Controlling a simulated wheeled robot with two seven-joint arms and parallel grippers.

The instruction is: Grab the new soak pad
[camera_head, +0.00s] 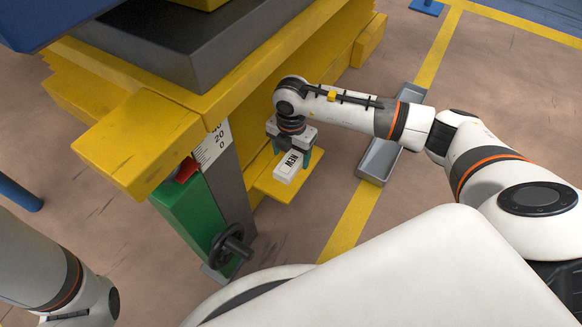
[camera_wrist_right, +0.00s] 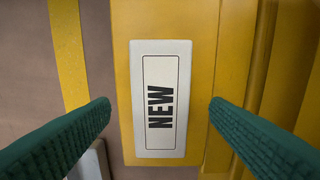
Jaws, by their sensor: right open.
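The new soak pad (camera_head: 287,167) is a white block with a black "NEW" label. It lies on a small yellow shelf (camera_head: 272,188) low on the side of the yellow structure. In the right wrist view the pad (camera_wrist_right: 161,140) lies lengthwise between the two green fingers, with a gap on each side. My right gripper (camera_head: 294,166) is open above the pad, pointing down. The fingers do not touch the pad in the wrist view (camera_wrist_right: 160,108). My left arm shows at the lower left of the head view, but its gripper is out of view.
A grey tray (camera_head: 376,162) lies on the floor right of the shelf. The yellow structure (camera_head: 140,140) rises beside my right gripper. A green post (camera_head: 186,214) with a black handwheel (camera_head: 231,245) stands left of the shelf. Yellow lines mark the open floor.

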